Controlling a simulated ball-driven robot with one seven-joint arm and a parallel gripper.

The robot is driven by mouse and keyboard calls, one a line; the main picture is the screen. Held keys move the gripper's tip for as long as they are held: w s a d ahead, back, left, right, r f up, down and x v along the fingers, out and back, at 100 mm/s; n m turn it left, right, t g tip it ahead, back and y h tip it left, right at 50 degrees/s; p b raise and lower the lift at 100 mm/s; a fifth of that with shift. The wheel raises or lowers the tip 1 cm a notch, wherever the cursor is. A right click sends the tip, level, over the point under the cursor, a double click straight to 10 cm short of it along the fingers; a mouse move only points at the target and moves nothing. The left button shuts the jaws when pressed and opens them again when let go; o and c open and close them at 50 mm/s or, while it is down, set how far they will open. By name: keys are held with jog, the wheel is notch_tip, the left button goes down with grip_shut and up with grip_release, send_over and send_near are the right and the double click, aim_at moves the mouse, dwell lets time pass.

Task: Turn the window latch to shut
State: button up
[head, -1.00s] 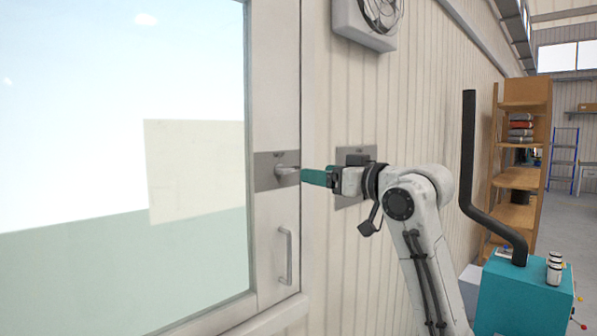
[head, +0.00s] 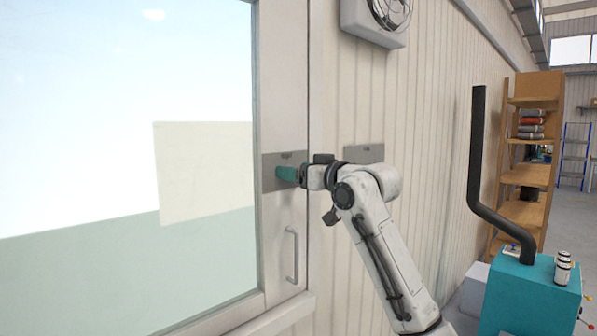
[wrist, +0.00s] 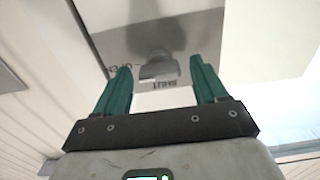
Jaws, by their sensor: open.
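The window latch (wrist: 158,68) is a grey metal handle on a shiny metal plate (wrist: 190,30) in the wrist view. Small dark lettering lies beside it and below it on the plate, hard to read. My gripper (wrist: 160,76) is open, with one teal finger on each side of the latch. I cannot tell whether either finger touches it. In the head view the plate (head: 268,162) sits on the white window frame, and my gripper (head: 279,173) is in front of it and hides the latch.
A grey pull handle (head: 292,255) is on the frame below the plate. Another metal plate (head: 364,153) is on the ribbed wall behind my arm. A teal machine (head: 525,290) with a black pipe stands at the right.

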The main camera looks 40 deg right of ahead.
jog(key=shift+c, duration=0.5)
jog(key=c, duration=1)
jog(key=shift+o, duration=0.2)
jog(key=shift+a+f+n+b, duration=0.15)
jog(key=shift+n+b, duration=1.45)
jog(key=shift+n, duration=2.9)
jog(key=shift+a+r+n+b, duration=0.15)
jog(key=shift+n+b, duration=1.4)
jog(key=shift+n, duration=2.95)
jog(key=shift+f, duration=0.15)
